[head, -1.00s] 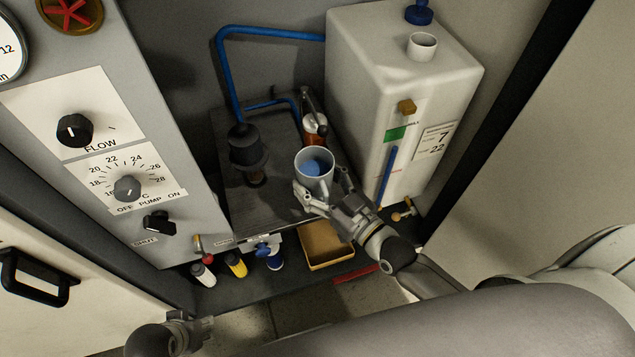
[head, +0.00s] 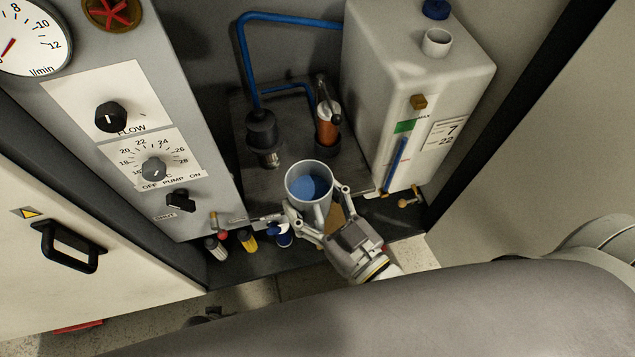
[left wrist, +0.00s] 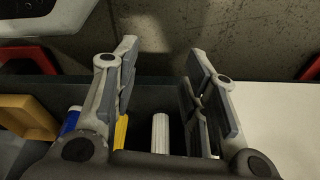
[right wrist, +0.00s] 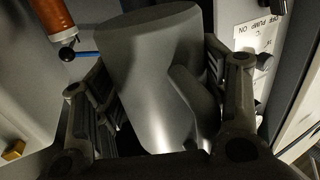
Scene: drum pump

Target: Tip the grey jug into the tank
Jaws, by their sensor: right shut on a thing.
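The grey jug (head: 308,178) stands about upright in my right gripper (head: 318,220), with blue liquid showing inside. In the right wrist view the jug (right wrist: 150,75) fills the space between the fingers, its handle toward the palm. The white tank (head: 440,80) is to the right and behind the jug, apart from it. Its open round filler neck (head: 437,42) is on top, with a blue cap (head: 436,9) standing behind it. My left gripper (left wrist: 160,85) is open and empty in the left wrist view.
A dark pump (head: 262,135) and an orange-bodied valve or filter (head: 327,125) stand behind the jug. A blue pipe (head: 243,60) runs to the tank. The control panel (head: 150,130) is at left. Several small bottles (head: 248,240) stand below it; a yellow tray (head: 336,215) is partly hidden.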

